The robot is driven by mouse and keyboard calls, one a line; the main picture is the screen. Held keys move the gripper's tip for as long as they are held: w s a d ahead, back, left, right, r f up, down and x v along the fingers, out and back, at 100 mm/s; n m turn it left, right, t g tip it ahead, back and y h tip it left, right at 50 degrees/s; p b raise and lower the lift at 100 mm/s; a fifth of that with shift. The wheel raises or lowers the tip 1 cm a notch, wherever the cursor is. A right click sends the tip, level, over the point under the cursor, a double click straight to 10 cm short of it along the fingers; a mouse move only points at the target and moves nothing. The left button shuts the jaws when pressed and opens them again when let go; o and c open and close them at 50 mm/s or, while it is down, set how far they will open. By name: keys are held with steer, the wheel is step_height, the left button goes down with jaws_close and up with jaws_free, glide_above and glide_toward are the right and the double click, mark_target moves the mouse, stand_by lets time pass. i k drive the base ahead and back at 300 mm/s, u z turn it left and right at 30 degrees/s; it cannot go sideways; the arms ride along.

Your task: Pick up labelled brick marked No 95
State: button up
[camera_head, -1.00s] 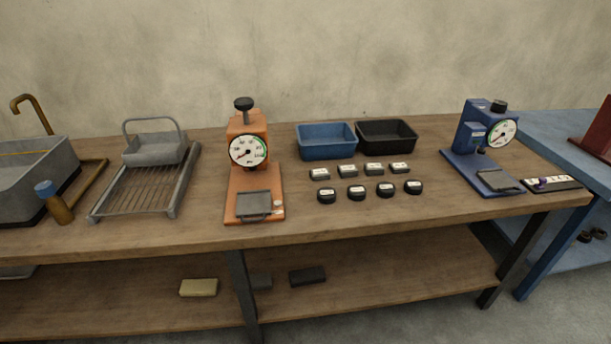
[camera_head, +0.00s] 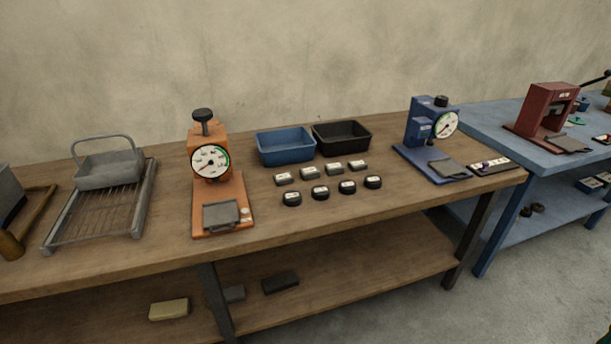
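Several small dark bricks with white labels stand in a row on the wooden bench, among them a left one (camera_head: 283,179) and a right one (camera_head: 358,166). In front of them is a row of round black pieces with white labels, such as the leftmost (camera_head: 291,198) and rightmost (camera_head: 372,182). The label numbers are too small to read, so I cannot tell which brick is No 95. My gripper is not in view.
Behind the bricks stand a blue bin (camera_head: 286,147) and a black bin (camera_head: 342,138). An orange dial press (camera_head: 214,180) is to the left, a blue dial device (camera_head: 430,140) to the right. A blue table (camera_head: 500,135) adjoins the wooden bench (camera_head: 330,225).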

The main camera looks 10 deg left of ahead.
mark_target(307, 173)
steer(key=i, duration=0.95)
steer(key=z, duration=0.05)
